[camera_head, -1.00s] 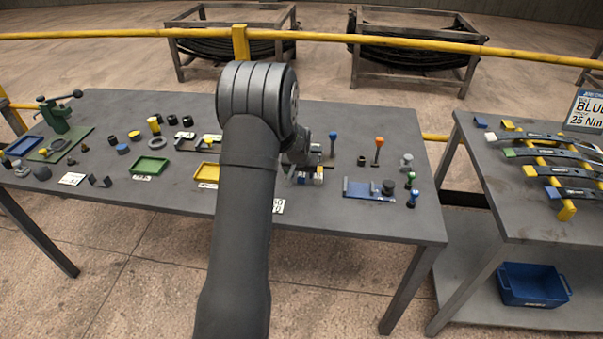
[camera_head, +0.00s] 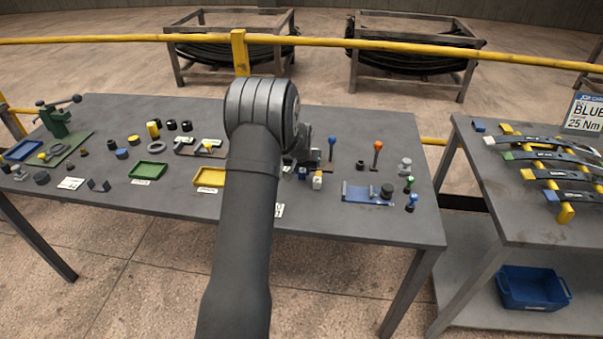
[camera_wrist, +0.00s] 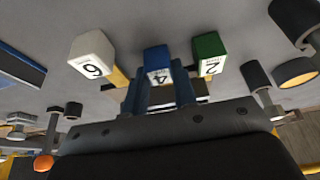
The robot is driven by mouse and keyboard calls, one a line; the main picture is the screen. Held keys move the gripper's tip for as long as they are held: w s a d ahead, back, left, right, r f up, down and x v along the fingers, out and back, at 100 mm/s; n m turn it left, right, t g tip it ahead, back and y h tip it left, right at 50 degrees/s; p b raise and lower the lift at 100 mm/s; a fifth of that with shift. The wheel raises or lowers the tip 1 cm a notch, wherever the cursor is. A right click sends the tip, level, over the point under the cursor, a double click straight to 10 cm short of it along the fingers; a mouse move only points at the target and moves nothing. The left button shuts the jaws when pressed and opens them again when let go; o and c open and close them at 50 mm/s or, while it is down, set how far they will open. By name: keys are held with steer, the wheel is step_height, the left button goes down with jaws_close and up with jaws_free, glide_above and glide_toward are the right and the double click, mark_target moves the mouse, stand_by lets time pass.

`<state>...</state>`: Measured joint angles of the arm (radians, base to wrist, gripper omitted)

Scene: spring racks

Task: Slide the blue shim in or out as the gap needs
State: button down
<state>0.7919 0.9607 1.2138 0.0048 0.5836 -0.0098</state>
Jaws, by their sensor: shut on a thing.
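The blue shim, marked 4 (camera_wrist: 158,60), stands out between my gripper's (camera_wrist: 160,95) two fingers in the wrist view. My gripper is shut on it. A white shim marked 6 (camera_wrist: 92,55) is to its left and a green shim marked 2 (camera_wrist: 208,55) to its right, both outside the fingers. Yellow parts show behind the outer two. In the head view my gripper (camera_head: 303,160) is over the middle of the bench, largely hidden by my arm; the white shim (camera_head: 317,181) shows beside it. The gap itself cannot be made out.
The grey bench (camera_head: 330,225) also holds a yellow tray (camera_head: 208,178), a green tray (camera_head: 148,171), a blue plate (camera_head: 368,196) and upright knobbed pins, one orange-topped (camera_head: 377,147). A second table (camera_head: 500,205) at right carries several leaf springs.

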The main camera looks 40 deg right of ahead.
steer(key=shift+w+d+r, duration=0.15)
steer(key=shift+r, duration=0.05)
steer(key=c, duration=1.6)
jaws_free()
steer(key=o, duration=0.4)
steer(key=shift+f, duration=0.1)
steer(key=shift+o, duration=0.2)
steer(key=v, duration=1.7)
steer(key=shift+r, duration=0.2)
steer(key=x, duration=1.7)
steer(key=shift+f, duration=0.25)
steer(key=shift+r, duration=0.1)
